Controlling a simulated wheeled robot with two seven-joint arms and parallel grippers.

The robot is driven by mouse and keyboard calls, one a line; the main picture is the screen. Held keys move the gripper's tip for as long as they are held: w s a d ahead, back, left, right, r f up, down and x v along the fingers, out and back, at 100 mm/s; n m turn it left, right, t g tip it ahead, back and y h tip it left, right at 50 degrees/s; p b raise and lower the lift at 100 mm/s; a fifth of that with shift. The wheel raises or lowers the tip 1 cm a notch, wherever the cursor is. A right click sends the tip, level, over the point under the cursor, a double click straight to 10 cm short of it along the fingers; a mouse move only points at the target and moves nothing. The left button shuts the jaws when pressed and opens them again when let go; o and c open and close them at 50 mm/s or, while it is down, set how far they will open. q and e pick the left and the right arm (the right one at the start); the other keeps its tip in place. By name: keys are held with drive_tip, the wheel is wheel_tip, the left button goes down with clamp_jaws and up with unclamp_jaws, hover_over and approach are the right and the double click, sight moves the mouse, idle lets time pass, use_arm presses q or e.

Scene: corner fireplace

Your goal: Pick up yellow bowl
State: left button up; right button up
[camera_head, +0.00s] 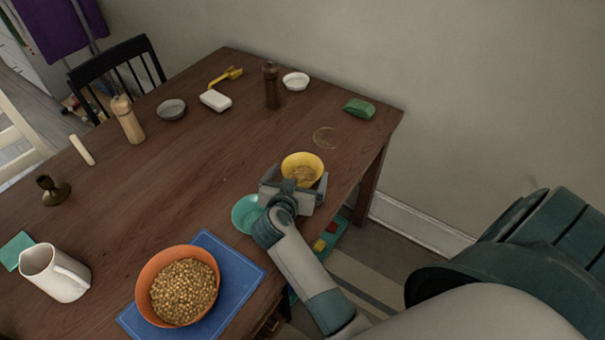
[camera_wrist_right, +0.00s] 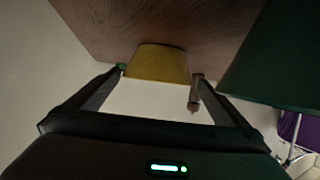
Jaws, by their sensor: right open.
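The yellow bowl (camera_head: 302,161) stands upright on the wooden table near its right edge, with something tan inside. My right gripper (camera_head: 297,182) is open and comes at the bowl from the near side, low by the table. Its fingers point at the bowl, one towards each side. In the right wrist view the bowl (camera_wrist_right: 157,62) shows centred between the tips of the open gripper (camera_wrist_right: 158,73). The gripper is not closed on it. The near lower part of the bowl is hidden by the gripper in the head view. My left gripper is out of view.
A teal bowl (camera_head: 244,216) is close on the left of the right gripper. An orange bowl (camera_head: 147,304) of round tan pieces stands on a blue mat (camera_head: 246,270). A dark mill (camera_head: 271,88) and green block (camera_head: 359,109) stand farther back. The table beyond the yellow bowl is mostly clear.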

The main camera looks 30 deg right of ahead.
sight(306, 161)
drive_tip(key=shift+x, duration=1.2)
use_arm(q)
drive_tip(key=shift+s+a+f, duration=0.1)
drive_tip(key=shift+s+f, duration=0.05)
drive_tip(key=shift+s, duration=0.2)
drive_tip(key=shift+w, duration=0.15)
use_arm(e)
drive_tip(key=shift+w+d, duration=0.35)
drive_tip(key=shift+d, duration=0.05)
drive_tip(key=x, duration=0.3)
drive_tip(key=shift+w+d+f+p, duration=0.1)
drive_tip(key=shift+w+d+p, duration=0.1)
drive_tip(key=shift+d+p, duration=0.15)
drive_tip(key=shift+w+d+f, duration=0.1)
drive_tip(key=shift+w+d, duration=0.05)
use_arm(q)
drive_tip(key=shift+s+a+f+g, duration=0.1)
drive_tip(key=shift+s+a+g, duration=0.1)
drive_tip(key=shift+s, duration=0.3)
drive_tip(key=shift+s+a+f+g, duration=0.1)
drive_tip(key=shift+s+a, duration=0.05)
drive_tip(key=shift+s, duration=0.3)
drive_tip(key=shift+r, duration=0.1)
use_arm(e)
drive_tip(key=shift+c, duration=0.6)
